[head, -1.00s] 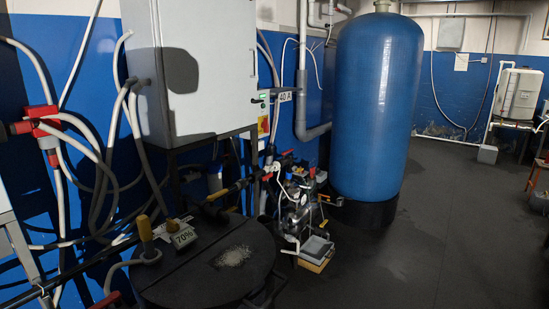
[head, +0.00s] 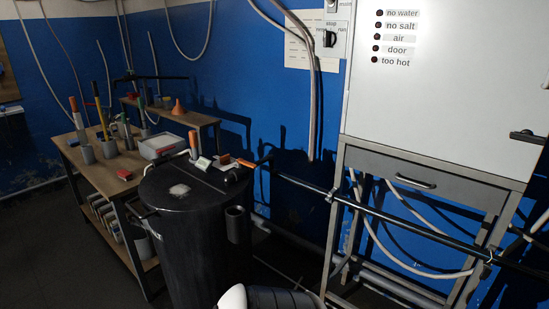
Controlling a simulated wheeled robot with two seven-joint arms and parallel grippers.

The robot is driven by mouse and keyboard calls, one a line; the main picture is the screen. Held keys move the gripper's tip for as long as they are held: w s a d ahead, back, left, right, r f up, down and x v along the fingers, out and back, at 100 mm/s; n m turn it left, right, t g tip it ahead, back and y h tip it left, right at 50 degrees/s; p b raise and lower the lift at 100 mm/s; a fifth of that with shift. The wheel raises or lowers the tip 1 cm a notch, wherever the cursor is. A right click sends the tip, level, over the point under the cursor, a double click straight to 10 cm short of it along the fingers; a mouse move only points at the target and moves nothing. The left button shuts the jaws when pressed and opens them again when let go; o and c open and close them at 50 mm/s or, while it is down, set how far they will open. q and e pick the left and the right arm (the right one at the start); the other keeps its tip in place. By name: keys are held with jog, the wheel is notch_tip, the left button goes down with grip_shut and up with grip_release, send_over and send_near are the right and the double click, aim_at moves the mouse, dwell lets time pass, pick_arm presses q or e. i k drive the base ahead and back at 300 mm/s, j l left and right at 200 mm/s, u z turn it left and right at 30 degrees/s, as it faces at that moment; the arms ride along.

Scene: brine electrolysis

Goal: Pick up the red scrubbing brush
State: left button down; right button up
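A small red block-like object (head: 124,175) lies on the near part of the wooden workbench top at the left. It may be the red scrubbing brush, but it is too small for me to make out bristles. Another small reddish item (head: 222,159) lies on the black barrel's lid, and I cannot tell what it is. Neither of my grippers shows in the head view. A white and black rounded part at the bottom edge looks like part of my arm.
The wooden workbench (head: 88,159) holds grey cups with tools and a grey tray (head: 161,146). A black barrel (head: 190,235) stands close to its right side. A metal-framed white cabinet (head: 440,85) is at the right, with a dark pipe across its frame. Dark floor is open at lower left.

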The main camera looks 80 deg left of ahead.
aim_at(125, 175)
jog(key=u, duration=3.8)
jog(key=i+j+z, duration=0.1)
jog(key=i+j, duration=0.2)
jog(key=i, duration=0.1)
